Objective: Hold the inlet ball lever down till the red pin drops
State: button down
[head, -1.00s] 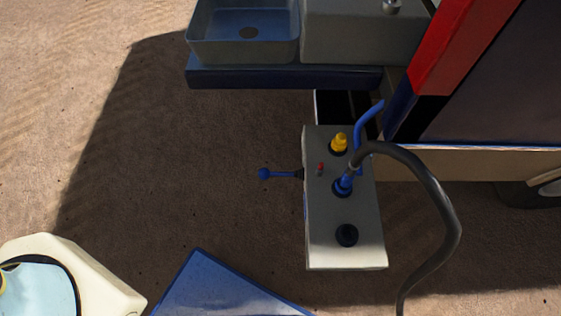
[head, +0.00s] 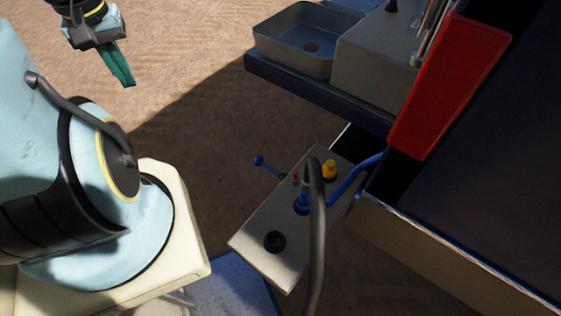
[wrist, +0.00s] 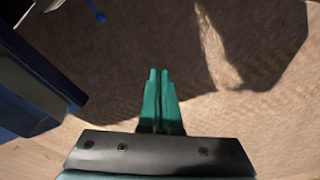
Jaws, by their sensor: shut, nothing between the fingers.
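The inlet ball lever (head: 258,160) is a blue rod with a ball end, sticking out to the left from the side of a pale box (head: 262,240). It also shows at the top of the wrist view (wrist: 97,14). The red pin (head: 295,176) stands up on top of the box near the lever. My gripper (head: 130,82) has green fingers and is at the upper left of the head view, well apart from the lever. In the wrist view its fingers (wrist: 159,75) are together, empty, above bare ground.
A yellow knob (head: 329,169), a black cap (head: 274,241) and a blue fitting with a dark hose (head: 318,215) are on the box. A sink basin (head: 290,45) on a ledge is behind, and a red panel (head: 437,90) stands right. Sandy ground left of the lever is clear.

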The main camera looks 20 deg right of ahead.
jog(key=shift+s+d, duration=0.2)
jog(key=shift+s, duration=0.2)
jog(key=m+y+b, duration=0.3)
jog(key=m+b, duration=0.8)
jog(key=b, duration=0.8)
send_over(260, 157)
jog(key=s+d, duration=0.1)
jog(key=d, duration=0.3)
notch_tip(260, 157, down, 25)
jog(key=shift+s+d+r+g, duration=0.2)
jog(key=shift+r+g, duration=0.1)
jog(key=x, duration=1.4)
jog(key=shift+a+p, duration=0.15)
jog(key=shift+p, duration=0.25)
